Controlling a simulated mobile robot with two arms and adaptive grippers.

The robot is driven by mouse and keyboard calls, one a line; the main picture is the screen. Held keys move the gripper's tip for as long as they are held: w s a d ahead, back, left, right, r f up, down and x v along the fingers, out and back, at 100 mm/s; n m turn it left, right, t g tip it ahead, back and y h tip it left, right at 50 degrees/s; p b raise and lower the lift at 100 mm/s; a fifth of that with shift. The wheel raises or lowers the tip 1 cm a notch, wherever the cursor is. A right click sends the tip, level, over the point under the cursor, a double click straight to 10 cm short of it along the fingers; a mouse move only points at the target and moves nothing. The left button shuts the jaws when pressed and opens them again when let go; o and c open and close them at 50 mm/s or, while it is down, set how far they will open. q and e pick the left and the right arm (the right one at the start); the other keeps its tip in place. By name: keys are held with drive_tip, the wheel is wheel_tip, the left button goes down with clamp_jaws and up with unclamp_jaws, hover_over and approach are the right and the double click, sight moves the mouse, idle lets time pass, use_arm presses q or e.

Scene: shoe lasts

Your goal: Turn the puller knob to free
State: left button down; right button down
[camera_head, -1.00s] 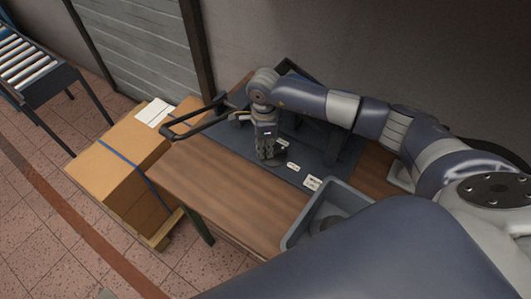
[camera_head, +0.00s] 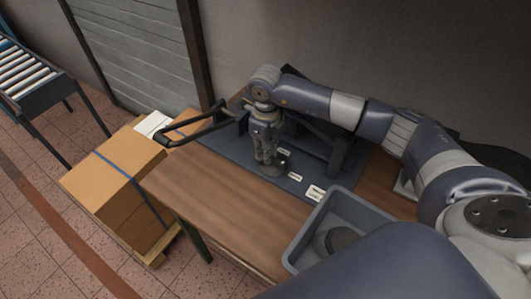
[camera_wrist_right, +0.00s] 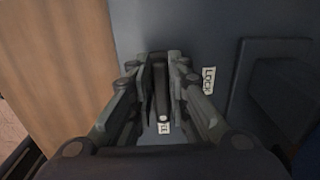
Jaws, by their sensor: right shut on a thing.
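The puller knob (camera_wrist_right: 162,92) is a dark narrow bar with a pale dot at its near end. My right gripper (camera_wrist_right: 160,75) points down and is shut on it, with a finger along each side. In the head view the right gripper (camera_head: 266,158) stands over the knob's dark round base (camera_head: 272,169) on the dark puller plate (camera_head: 225,145). A white LOCK label (camera_wrist_right: 208,80) lies right of the fingers in the wrist view. The pale dot points at another label (camera_wrist_right: 164,128), partly hidden and unreadable. My left gripper is not in view.
A black lever handle (camera_head: 195,127) sticks out left over the wooden bench (camera_head: 200,190). A grey bin (camera_head: 310,225) with a dark item stands at the front right. A cardboard box (camera_head: 115,180) is left of the bench. The bench front is clear.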

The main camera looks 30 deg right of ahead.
drive_tip(key=shift+d, duration=0.1)
idle(0.5)
drive_tip(key=c, duration=1.5)
unclamp_jaws()
drive_tip(key=shift+c, duration=0.2)
wheel_tip(320, 180, up, 12)
